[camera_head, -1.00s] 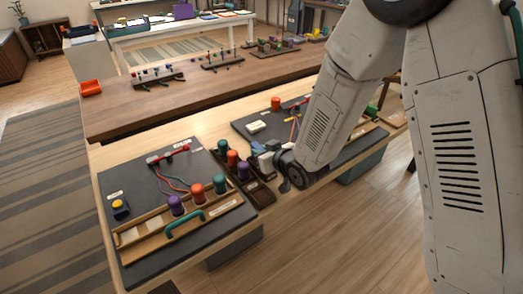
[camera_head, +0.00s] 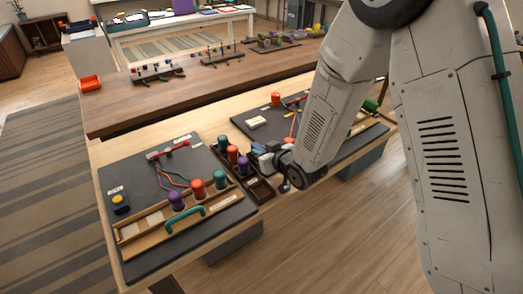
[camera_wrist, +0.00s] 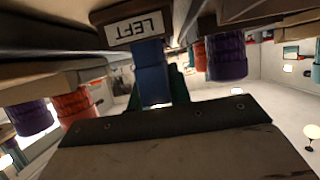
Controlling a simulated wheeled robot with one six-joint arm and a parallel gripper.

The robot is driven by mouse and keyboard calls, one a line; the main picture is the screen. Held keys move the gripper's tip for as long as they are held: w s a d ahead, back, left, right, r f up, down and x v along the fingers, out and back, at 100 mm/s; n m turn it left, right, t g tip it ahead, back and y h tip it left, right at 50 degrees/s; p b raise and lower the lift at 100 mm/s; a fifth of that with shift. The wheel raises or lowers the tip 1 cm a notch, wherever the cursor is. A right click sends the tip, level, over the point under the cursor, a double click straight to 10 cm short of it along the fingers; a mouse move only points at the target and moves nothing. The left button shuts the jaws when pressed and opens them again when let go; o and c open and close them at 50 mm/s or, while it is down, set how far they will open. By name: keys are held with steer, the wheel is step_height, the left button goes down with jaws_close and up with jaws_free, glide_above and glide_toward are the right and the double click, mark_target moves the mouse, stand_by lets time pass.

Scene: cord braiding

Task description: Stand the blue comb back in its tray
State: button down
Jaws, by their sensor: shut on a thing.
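The blue comb (camera_wrist: 152,75) shows in the wrist view as a blue upright block, with dark green parts behind it. My gripper (camera_head: 260,153) is shut on it; in the head view the fingers are small and partly hidden by my wrist. The dark brown tray (camera_head: 263,190) lies between the two dark boards, under and beside my gripper. In the wrist view a brown wooden piece with a "LEFT" label (camera_wrist: 140,28) is right at the comb's end. I cannot tell whether the comb touches the tray or stands in it.
Several coloured spools stand in a row just left of my gripper; a purple one (camera_wrist: 227,55) is close in the wrist view. The left board (camera_head: 150,240) holds cords, spools and a teal handle (camera_head: 185,217). The right board (camera_head: 330,150) is partly behind my arm.

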steer(key=c, duration=1.2)
jaws_free()
